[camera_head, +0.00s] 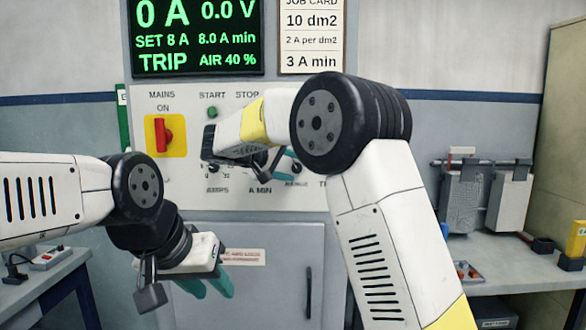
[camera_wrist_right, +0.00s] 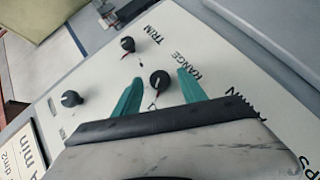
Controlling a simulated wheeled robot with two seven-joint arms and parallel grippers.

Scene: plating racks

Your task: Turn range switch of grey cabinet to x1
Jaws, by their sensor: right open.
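The grey cabinet (camera_head: 262,231) stands ahead with a pale control panel. In the right wrist view, the range switch (camera_wrist_right: 160,81) is a round black knob beside the word RANGE, with a red mark on it. My right gripper (camera_wrist_right: 159,76) is open, its teal fingers on either side of this knob in the picture; I cannot tell whether they touch it. In the head view, my right gripper (camera_head: 281,160) is at the panel's lower part, and its arm hides much of the knob row. My left gripper (camera_head: 207,287) is low in front of the cabinet door, its teal fingers apart and empty.
The trim knob (camera_wrist_right: 128,44) and another black knob (camera_wrist_right: 71,98) are close to the range switch. A red mains switch (camera_head: 163,134) on a yellow plate is at the panel's left. A bench (camera_head: 515,262) with grey tanks stands at right.

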